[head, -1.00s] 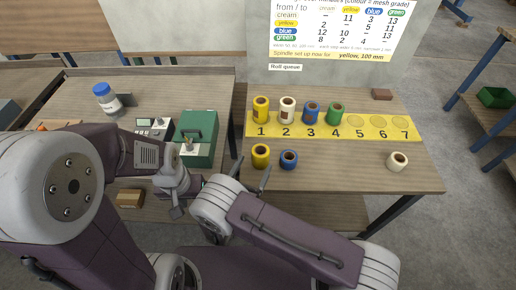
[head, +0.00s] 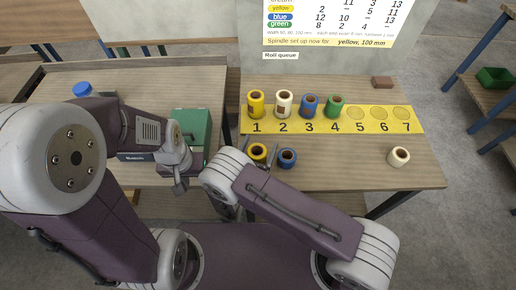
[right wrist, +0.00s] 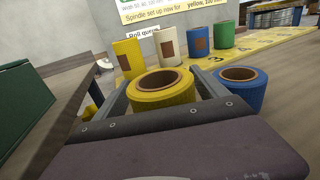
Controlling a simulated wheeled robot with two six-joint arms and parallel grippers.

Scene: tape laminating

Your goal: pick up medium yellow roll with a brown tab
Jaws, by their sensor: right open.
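A yellow roll with a dark core (head: 258,152) stands in front of the numbered strip. In the right wrist view this roll (right wrist: 163,96) sits between the two fingers of my open right gripper (right wrist: 160,92); I cannot tell whether they touch it. No brown tab shows on its visible side. Another, taller-looking yellow roll (head: 256,104) stands on place 1, and a brown patch shows on it in the right wrist view (right wrist: 128,58). My left gripper (head: 180,184) is over the left table's edge, and its jaws are unclear.
A blue roll (head: 287,158) stands close to the right of the front yellow roll. Cream (head: 284,105), blue (head: 309,106) and green (head: 335,106) rolls stand on the strip (head: 385,122). Another cream roll (head: 398,156) stands far right. Table between is clear.

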